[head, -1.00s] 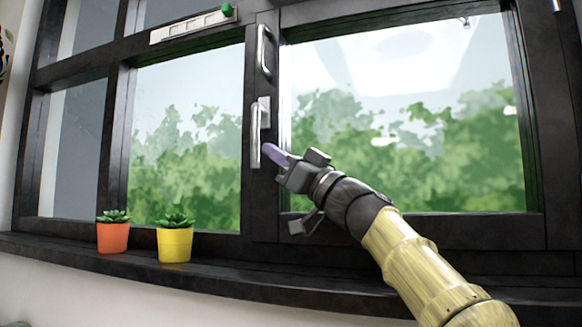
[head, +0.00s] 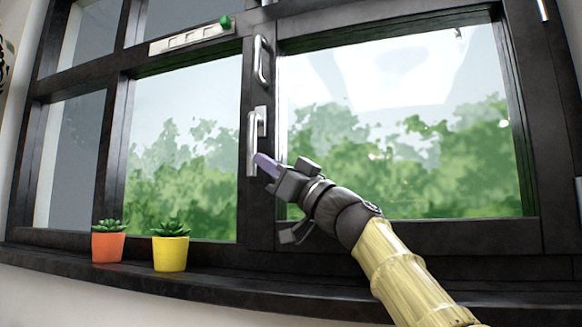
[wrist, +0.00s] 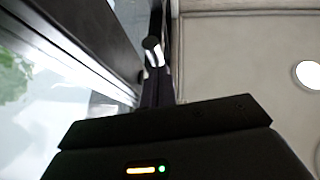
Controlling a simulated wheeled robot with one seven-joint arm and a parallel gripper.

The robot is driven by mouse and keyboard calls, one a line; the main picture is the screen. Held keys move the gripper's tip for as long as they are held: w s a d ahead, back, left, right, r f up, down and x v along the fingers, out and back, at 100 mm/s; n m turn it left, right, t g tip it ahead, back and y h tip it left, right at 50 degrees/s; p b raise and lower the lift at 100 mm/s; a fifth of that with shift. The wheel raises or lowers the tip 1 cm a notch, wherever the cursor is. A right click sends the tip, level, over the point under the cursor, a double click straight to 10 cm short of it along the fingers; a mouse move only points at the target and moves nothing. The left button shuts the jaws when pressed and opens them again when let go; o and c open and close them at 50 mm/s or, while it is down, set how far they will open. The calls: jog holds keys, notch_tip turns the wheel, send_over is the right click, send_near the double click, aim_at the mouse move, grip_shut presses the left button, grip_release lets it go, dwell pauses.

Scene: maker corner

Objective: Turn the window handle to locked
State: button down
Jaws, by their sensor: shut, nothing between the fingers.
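The silver window handle (head: 252,148) is mounted on the dark post between the two large panes in the head view. Its grip hangs straight down from its base plate. My gripper (head: 264,165) is shut and empty, with its purple fingertips at the lower end of the handle, on its right side. I cannot tell whether they touch it.
A fixed silver pull bar (head: 262,60) sits above the handle on the same frame. A white strip with a green knob (head: 190,36) is on the upper left crossbar. An orange pot (head: 108,247) and a yellow pot (head: 170,253) with plants stand on the dark sill (head: 200,285).

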jog(key=s+d+f+b, duration=0.1)
jog(key=s+d+b, duration=0.2)
jog(key=d, duration=0.4)
jog(key=s+d+f+b, duration=0.1)
jog(key=s+d+b, duration=0.1)
jog(key=s+d, duration=0.2)
jog(key=d, duration=0.3)
jog(key=shift+d+f+b, duration=0.35)
jog(key=shift+b, duration=0.05)
jog(key=shift+w+d, duration=0.15)
